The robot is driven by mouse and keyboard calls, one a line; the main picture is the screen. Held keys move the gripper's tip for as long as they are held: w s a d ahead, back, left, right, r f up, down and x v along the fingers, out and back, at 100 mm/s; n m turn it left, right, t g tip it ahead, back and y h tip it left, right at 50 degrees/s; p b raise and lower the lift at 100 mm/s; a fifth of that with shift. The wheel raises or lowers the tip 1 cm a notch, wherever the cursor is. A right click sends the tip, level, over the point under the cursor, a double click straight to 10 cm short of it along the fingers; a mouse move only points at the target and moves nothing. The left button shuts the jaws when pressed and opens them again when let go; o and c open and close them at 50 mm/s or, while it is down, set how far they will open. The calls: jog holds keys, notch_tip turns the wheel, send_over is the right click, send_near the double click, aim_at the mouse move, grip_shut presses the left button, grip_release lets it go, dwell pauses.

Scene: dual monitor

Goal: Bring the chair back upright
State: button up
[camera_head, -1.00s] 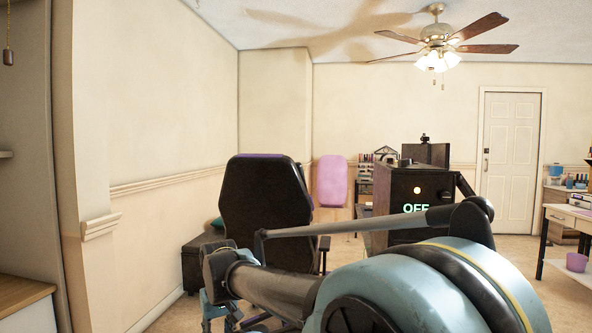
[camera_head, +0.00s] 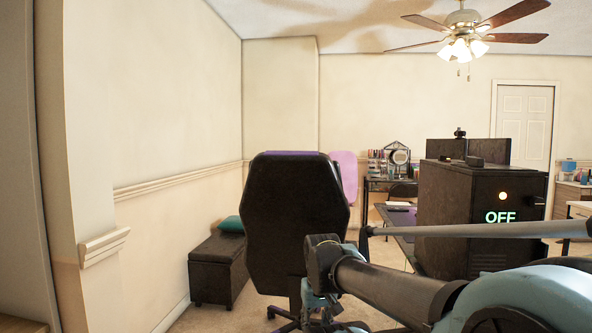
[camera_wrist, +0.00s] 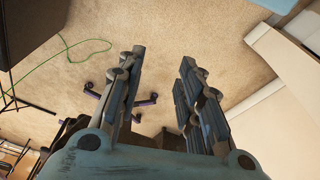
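The chair (camera_head: 297,215) has a tall black back with a purple top edge. In the head view it stands ahead of me, left of centre, its back looking close to upright, with a dark wheeled base (camera_head: 283,318) on the carpet. My arm crosses in front of its lower part. My gripper (camera_wrist: 162,56) is open in the wrist view, its two fingers apart with carpet visible between them. Purple-and-black chair feet (camera_wrist: 147,100) show partly behind the fingers there. I see no contact with the chair. The seat is mostly hidden.
A dark ottoman (camera_head: 218,270) with a teal cushion (camera_head: 231,224) stands by the left wall. A black computer case (camera_head: 470,225) showing "OFF" stands right of the chair, close to my arm. A green cable (camera_wrist: 85,50) lies on the carpet.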

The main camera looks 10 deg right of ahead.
jog(key=o, duration=1.2)
jog(key=r, duration=0.3)
jog(key=shift+w+r+n, duration=0.2)
jog(key=shift+w+n, duration=0.05)
jog(key=shift+n, duration=0.05)
jog(key=shift+c, duration=0.2)
notch_tip(320, 180, up, 53)
jog(key=n+h, duration=0.1)
jog(key=n, duration=1.3)
send_over(292, 166)
jog(key=a, duration=0.1)
jog(key=shift+t, duration=0.4)
jog(key=x, duration=1.7)
jog(key=shift+s+f, duration=0.25)
jog(key=shift+s, duration=0.05)
